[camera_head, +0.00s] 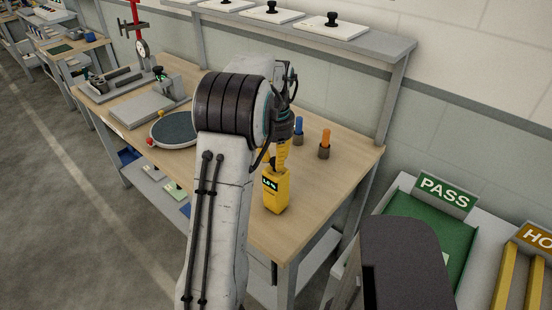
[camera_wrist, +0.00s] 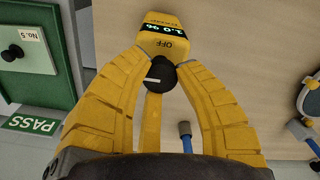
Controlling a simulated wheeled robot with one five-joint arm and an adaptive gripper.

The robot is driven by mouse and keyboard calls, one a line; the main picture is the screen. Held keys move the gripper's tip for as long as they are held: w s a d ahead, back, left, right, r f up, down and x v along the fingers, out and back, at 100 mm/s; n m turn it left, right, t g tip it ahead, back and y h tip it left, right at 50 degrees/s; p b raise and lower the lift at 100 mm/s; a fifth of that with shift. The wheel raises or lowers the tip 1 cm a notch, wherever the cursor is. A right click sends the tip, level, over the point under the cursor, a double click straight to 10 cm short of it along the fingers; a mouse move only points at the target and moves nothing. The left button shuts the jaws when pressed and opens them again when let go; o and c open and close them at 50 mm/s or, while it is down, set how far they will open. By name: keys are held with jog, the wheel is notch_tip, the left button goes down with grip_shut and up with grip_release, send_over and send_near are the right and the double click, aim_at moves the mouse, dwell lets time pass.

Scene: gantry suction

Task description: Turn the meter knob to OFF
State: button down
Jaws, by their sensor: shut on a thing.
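The yellow meter (camera_head: 276,190) stands upright near the front edge of the wooden bench in the head view, with a lit display on its face. In the wrist view the meter (camera_wrist: 160,22) is at the top centre, with the word OFF printed above its black knob (camera_wrist: 162,73). The knob's white pointer line points left in that view, not at the OFF print. My gripper (camera_wrist: 164,66) has its yellow fingers closed around the knob. In the head view my gripper (camera_head: 281,152) is above the meter, and my arm hides part of it.
Blue-handled (camera_head: 299,130) and orange-handled (camera_head: 325,144) tools stand on the bench (camera_head: 325,178) behind the meter. A round dark plate (camera_head: 174,130) lies left of my arm. A green PASS tray (camera_head: 440,230) is at the right. Bare bench top lies right of the meter.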

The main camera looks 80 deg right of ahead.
jog(key=shift+m, duration=0.3)
jog(key=m+p, duration=0.1)
jog(key=m, duration=0.2)
jog(key=shift+m, duration=0.4)
jog(key=m, duration=0.4)
jog(key=m+p, duration=0.1)
jog(key=m, duration=0.4)
jog(key=shift+a+f+m, duration=0.1)
jog(key=shift+m, duration=2.1)
jog(key=c, duration=0.9)
grip_release()
jog(key=shift+o, duration=0.2)
